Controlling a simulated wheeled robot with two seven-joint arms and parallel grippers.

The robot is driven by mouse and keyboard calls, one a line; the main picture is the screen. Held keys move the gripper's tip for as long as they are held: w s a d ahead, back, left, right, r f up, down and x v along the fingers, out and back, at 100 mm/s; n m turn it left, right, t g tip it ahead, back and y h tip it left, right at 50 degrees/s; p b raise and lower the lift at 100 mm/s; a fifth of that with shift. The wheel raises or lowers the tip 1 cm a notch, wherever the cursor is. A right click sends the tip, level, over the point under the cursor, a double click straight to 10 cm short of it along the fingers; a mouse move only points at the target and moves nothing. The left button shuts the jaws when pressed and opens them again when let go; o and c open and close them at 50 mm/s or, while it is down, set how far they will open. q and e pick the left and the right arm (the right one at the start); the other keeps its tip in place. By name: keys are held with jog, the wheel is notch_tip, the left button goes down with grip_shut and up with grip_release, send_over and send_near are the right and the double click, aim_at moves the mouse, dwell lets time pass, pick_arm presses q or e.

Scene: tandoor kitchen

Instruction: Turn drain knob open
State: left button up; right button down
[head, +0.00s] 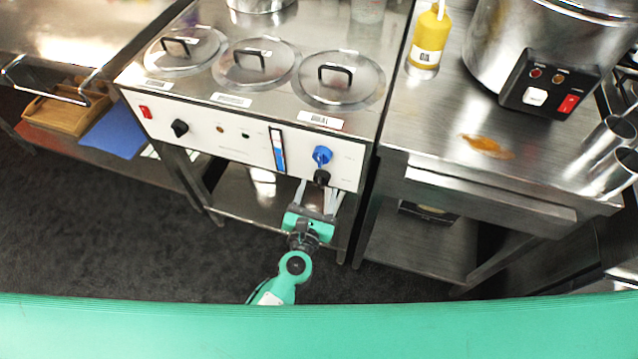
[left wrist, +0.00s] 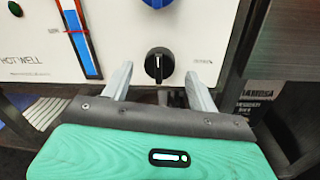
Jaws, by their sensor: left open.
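A black knob (head: 321,177) sits low at the right end of the hot well's white front panel, below a blue knob (head: 322,155). In the left wrist view the black knob (left wrist: 159,65) has a white pointer line standing upright. The print beside it is too small to read. My left gripper (head: 318,187) is open in front of the panel. In the left wrist view its two fingers (left wrist: 158,73) point at the panel, one on each side of the black knob, with gaps between them and the knob. Whether the fingertips reach the knob's depth is unclear. My right gripper is not in view.
The hot well (head: 235,133) has several lidded wells on top. A blue-and-red level gauge (head: 277,150) is left of the knobs. A steel table (head: 460,150) stands close on the right, with a yellow bottle (head: 429,40) and a large pot (head: 500,45). The floor in front is clear.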

pick_arm(q)
jog(key=shift+x, duration=1.1)
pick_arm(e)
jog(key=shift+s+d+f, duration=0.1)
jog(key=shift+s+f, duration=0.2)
pick_arm(q)
jog(key=c, duration=1)
